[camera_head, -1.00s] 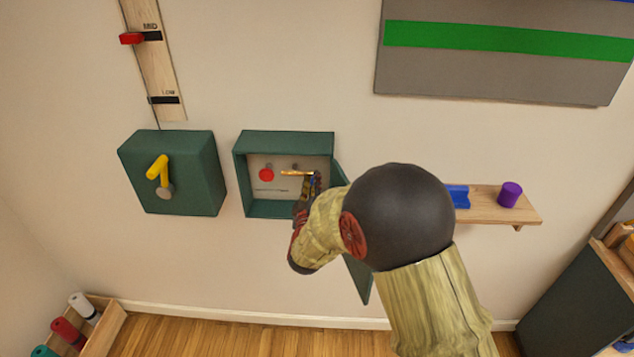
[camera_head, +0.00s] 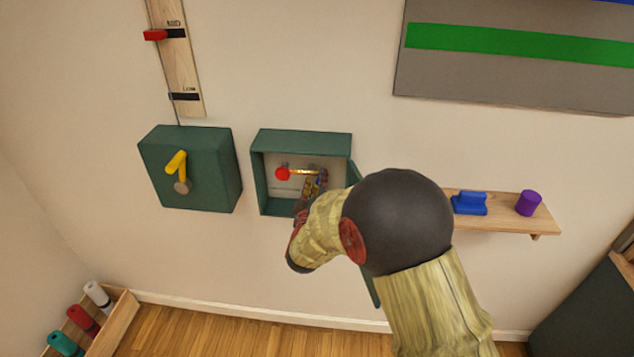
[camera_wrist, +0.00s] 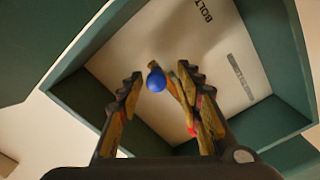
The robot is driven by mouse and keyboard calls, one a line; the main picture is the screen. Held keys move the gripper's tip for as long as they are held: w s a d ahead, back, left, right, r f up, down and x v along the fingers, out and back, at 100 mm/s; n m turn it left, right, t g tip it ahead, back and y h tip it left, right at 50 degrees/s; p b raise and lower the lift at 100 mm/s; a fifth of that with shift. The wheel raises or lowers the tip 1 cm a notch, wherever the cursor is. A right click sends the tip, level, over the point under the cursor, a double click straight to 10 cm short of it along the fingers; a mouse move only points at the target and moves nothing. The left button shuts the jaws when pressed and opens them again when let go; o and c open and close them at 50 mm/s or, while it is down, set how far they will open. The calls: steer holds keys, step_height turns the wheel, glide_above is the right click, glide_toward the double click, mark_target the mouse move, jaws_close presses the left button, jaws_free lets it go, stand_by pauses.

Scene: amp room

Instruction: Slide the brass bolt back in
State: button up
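The brass bolt (camera_head: 303,171) lies level inside the open green box (camera_head: 259,184) on the wall. Its left end is at or very near the red round piece (camera_head: 283,173). My gripper (camera_head: 318,178) reaches into the box from the lower right and hides the bolt's right part. In the wrist view, my gripper (camera_wrist: 157,72) is open. A blue ball-shaped knob (camera_wrist: 156,80) is between its fingers, with room visible on both sides. Whether this knob is fixed to the bolt I cannot tell. A brass-coloured piece shows beside the right finger.
The box's door (camera_head: 367,283) stands open at the right, mostly behind my arm. A closed green box with a yellow lever (camera_head: 176,162) is at the left. A shelf (camera_head: 512,217) at the right carries a blue block (camera_head: 469,203) and a purple cylinder (camera_head: 528,203).

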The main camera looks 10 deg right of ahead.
steer(key=v, duration=1.2)
stand_by(0.3)
